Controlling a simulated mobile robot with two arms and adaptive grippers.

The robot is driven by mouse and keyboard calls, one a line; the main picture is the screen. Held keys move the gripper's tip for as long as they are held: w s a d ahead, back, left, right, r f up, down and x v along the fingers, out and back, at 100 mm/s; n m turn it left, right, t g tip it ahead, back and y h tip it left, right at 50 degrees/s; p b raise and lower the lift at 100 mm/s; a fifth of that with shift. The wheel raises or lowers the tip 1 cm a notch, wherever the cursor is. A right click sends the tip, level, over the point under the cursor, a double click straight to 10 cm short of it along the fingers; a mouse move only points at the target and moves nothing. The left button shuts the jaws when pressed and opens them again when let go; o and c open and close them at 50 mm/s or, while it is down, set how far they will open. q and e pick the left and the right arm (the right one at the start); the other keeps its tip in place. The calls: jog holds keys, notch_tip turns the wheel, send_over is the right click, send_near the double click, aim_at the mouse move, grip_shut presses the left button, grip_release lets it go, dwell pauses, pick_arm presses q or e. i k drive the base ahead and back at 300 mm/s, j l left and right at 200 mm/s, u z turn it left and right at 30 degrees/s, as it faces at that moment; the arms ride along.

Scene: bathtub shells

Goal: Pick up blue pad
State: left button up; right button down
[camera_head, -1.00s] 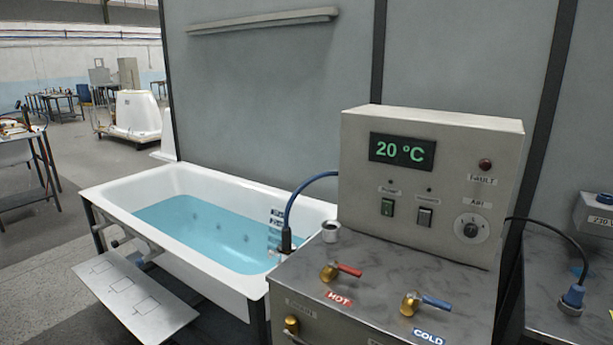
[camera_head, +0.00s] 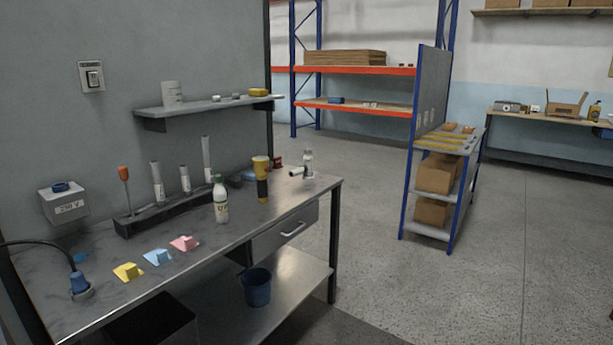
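The blue pad (camera_head: 158,258) lies flat on the metal workbench (camera_head: 100,305), a light blue piece with a raised block on it. It sits between a yellow pad (camera_head: 128,272) on its left and a pink pad (camera_head: 184,244) on its right. Nothing covers it. Neither of my grippers shows in the head view.
Behind the pads stands a dark rack (camera_head: 170,215) with tubes and an orange-handled screwdriver. A white bottle (camera_head: 221,200) and a yellow-black flashlight (camera_head: 262,182) stand to the right. A plug with a cable (camera_head: 80,284) is at the left. Floor (camera_head: 380,280) is open at right.

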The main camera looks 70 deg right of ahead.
aim_at(250, 175)
jog(key=z, duration=2)
